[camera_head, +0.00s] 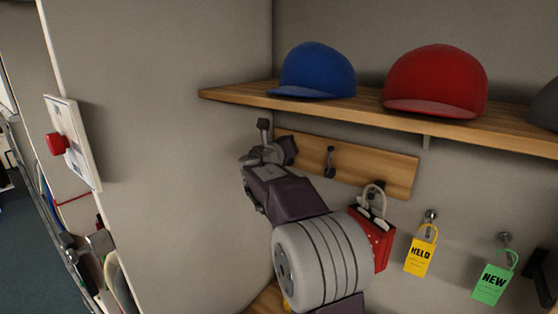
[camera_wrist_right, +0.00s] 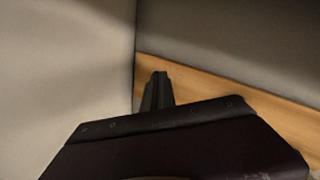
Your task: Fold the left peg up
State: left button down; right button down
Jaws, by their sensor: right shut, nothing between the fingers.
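The wooden peg rail (camera_head: 385,171) is fixed to the back wall under the shelf. A dark peg (camera_head: 330,162) near the rail's middle stands in plain view. My right gripper (camera_head: 288,148) is at the rail's left end, close to the wall corner. In the right wrist view my right gripper's dark fingers (camera_wrist_right: 159,90) are shut together and empty, in front of the rail (camera_wrist_right: 205,88). I cannot make out the left peg; the gripper covers that end of the rail.
A shelf (camera_head: 235,94) with a blue cap (camera_head: 315,71) and a red cap (camera_head: 437,82) is just above. The left wall (camera_head: 160,120) stands close by.

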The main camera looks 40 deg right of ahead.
jog(key=b+v, duration=0.1)
jog(key=v, duration=0.5)
jog(key=shift+s, duration=0.2)
jog(key=shift+f, duration=0.1)
